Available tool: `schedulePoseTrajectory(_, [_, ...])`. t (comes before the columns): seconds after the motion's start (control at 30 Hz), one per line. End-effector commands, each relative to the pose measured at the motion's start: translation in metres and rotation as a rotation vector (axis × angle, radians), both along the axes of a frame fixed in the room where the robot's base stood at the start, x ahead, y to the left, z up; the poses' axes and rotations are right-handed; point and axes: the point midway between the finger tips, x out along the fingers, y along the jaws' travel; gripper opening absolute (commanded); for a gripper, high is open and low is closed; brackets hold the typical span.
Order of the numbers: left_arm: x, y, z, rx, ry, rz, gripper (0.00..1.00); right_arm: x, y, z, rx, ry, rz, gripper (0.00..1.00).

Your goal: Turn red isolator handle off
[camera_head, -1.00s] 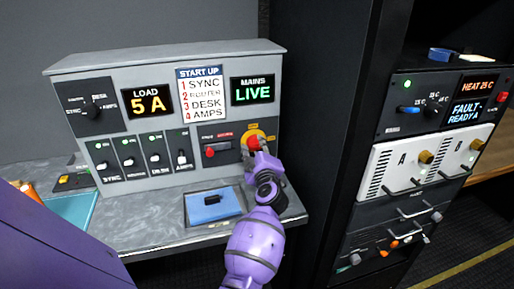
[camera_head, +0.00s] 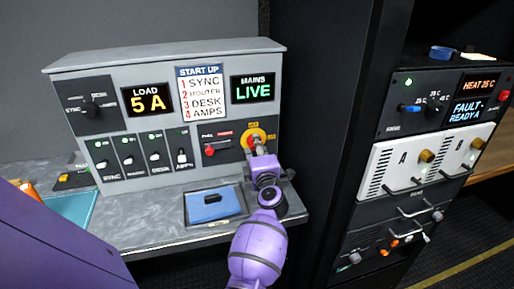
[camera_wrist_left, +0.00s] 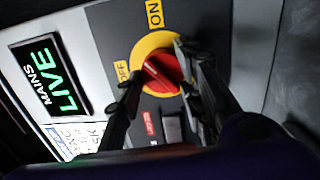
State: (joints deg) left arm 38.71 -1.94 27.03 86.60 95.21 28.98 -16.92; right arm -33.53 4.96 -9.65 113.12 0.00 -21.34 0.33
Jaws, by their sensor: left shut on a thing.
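The red isolator handle (camera_wrist_left: 162,74) sits on a yellow disc (camera_wrist_left: 143,48) in the left wrist view, which shows the panel tilted. My left gripper (camera_wrist_left: 160,78) is shut on the handle, with a dark finger on either side. In the head view the gripper (camera_head: 256,150) partly hides the handle. The mains display (camera_head: 252,89) reads LIVE in green. My right gripper is not in view.
A row of switches (camera_head: 142,150) and a load display (camera_head: 147,100) are further left. A blue-topped box (camera_head: 212,204) sits on the ledge below. A dark equipment rack (camera_head: 330,120) stands close on the right.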

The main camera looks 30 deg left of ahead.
Motion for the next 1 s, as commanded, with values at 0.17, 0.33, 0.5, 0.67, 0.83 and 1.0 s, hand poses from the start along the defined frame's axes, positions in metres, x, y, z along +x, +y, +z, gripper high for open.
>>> schedulePoseTrajectory(0.17, [0.002, -0.002, 0.005, -0.102, -0.136, -0.006, 0.08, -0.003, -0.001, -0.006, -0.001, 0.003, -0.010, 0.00])
schedulePoseTrajectory(0.33, [0.001, -0.001, 0.005, -0.207, -0.259, -0.005, 0.08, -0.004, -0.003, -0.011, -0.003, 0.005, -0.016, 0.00])
schedulePoseTrajectory(0.5, [0.001, -0.001, 0.004, -0.311, -0.381, -0.006, 0.08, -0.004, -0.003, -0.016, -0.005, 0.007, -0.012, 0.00])
schedulePoseTrajectory(0.67, [0.000, 0.000, 0.004, -0.404, -0.490, -0.004, 0.08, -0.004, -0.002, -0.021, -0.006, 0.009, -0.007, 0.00])
schedulePoseTrajectory(0.83, [0.000, 0.001, 0.004, -0.485, -0.587, -0.004, 0.08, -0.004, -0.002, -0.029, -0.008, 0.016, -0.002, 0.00])
schedulePoseTrajectory(1.0, [0.000, 0.001, 0.005, -0.544, -0.658, -0.005, 0.08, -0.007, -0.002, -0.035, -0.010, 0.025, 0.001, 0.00])
